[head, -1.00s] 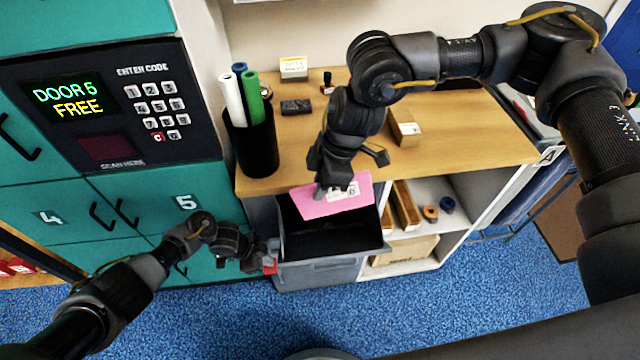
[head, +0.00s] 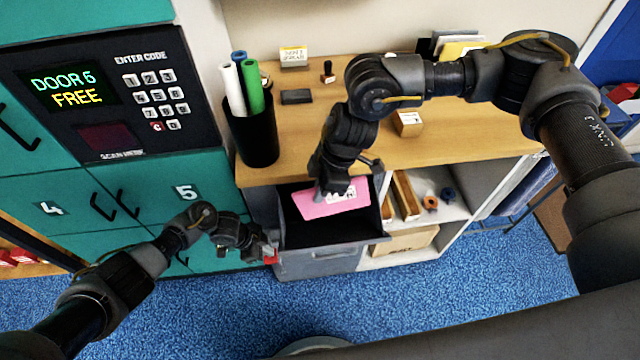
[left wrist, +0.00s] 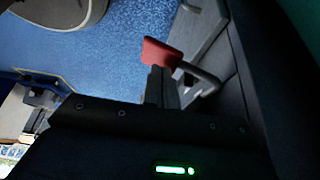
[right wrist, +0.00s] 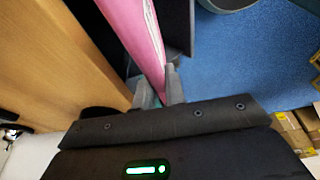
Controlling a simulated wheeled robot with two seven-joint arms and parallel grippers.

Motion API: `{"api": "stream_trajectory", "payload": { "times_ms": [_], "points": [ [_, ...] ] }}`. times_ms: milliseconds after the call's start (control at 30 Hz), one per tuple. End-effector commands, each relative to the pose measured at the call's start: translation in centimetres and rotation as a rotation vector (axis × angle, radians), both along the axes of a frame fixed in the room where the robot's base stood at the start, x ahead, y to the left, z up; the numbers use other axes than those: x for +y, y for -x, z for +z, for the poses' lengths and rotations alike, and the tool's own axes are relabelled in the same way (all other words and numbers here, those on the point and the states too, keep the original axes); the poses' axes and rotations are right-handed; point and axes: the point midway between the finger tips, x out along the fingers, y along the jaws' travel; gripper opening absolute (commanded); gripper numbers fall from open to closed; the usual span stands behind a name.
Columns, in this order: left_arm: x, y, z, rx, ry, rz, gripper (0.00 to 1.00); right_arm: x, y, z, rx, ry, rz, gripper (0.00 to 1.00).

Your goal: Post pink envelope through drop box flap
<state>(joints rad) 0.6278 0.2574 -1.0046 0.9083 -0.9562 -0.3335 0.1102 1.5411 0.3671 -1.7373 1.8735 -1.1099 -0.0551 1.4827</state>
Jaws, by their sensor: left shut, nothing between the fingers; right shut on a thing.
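The pink envelope (head: 318,208), with a white label, is held tilted over the dark mouth of the grey drop box (head: 322,264), whose flap stands open. My right gripper (head: 330,190) is shut on the envelope's upper part. The envelope also shows edge-on between the fingers in the right wrist view (right wrist: 143,35). My left gripper (head: 262,250) is shut and empty beside a red tab (head: 271,257) at the box's left side. In the left wrist view its fingertips (left wrist: 163,75) are at the red tab (left wrist: 160,53); I cannot tell whether they touch.
Teal lockers with a keypad (head: 155,100) stand at the left. A wooden counter (head: 300,135) above the box holds a black cup of rolled tubes (head: 252,138) and small boxes. An open shelf (head: 450,212) is right of the box. Blue carpet (head: 450,300) is clear in front.

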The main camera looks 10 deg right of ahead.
Motion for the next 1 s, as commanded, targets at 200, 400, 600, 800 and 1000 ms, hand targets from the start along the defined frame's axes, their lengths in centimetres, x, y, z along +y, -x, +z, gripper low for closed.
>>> {"api": "stream_trajectory", "payload": {
  "times_ms": [200,400,600,800,1000],
  "points": [
    [0.03,0.08,-0.07,0.001,-0.001,0.0,0.0,0.01,-0.03,-0.32,-0.001,0.0,0.0,0.0],
    [0.03,0.08,-0.08,0.001,-0.001,0.0,0.0,-0.01,-0.03,-0.32,-0.001,0.0,0.0,0.21],
    [0.04,0.08,-0.08,0.001,-0.001,0.0,0.0,-0.01,-0.03,-0.31,0.0,0.0,0.0,0.37],
    [0.03,0.06,-0.06,0.001,-0.001,0.0,0.0,-0.02,-0.02,-0.32,0.0,0.001,0.0,0.37],
    [0.02,0.04,-0.05,0.001,-0.001,0.0,0.0,-0.02,-0.03,-0.31,0.0,0.001,0.0,0.37]
  ]
}}
